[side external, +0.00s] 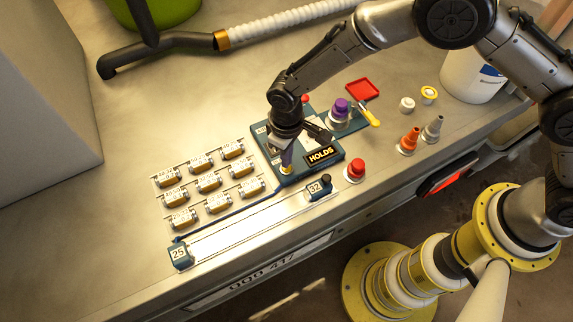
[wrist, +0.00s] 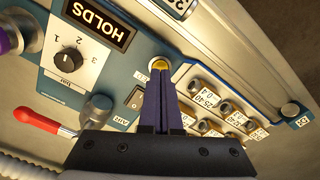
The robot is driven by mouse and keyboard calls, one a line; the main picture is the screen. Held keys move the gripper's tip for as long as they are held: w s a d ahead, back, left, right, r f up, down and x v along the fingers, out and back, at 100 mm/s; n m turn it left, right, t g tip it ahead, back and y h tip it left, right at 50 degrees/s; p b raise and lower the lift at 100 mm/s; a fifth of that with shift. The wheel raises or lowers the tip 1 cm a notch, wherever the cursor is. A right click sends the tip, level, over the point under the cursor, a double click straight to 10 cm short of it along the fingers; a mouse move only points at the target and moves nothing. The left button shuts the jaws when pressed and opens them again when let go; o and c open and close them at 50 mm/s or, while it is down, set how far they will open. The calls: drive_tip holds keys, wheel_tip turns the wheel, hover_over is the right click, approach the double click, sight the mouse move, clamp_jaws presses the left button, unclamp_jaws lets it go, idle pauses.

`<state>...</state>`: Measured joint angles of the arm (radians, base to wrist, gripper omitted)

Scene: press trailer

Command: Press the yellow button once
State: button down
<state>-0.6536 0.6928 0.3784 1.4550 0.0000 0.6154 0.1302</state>
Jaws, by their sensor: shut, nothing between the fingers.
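The yellow button (side external: 286,171) sits at the front left corner of a dark blue control panel (side external: 328,166) in the side view. In the wrist view the yellow button (wrist: 159,63) shows in a pale ring, just beyond the fingertips. My gripper (side external: 287,163) points down at the button with its dark purple fingers together and empty. In the wrist view my gripper's fingertips (wrist: 159,74) overlap the button's near edge and hide part of it. I cannot tell whether they touch it.
The panel has a HOLDS sign (wrist: 97,22), a black dial (wrist: 69,59) and a red-handled lever (wrist: 38,120). A red button (side external: 355,168) and purple knob (side external: 341,107) stand nearby. Several labelled cylinders (side external: 208,182) lie left, beside a slider track (side external: 240,228). Bench space is clear farther left.

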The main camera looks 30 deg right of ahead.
drive_tip(key=shift+f, duration=0.15)
idle(0.5)
drive_tip(key=shift+f, duration=0.45)
drive_tip(key=shift+f, duration=0.3)
idle(0.4)
drive_tip(key=shift+r, duration=0.1)
wheel_tip(320, 180, up, 11)
idle(1.0)
idle(1.7)
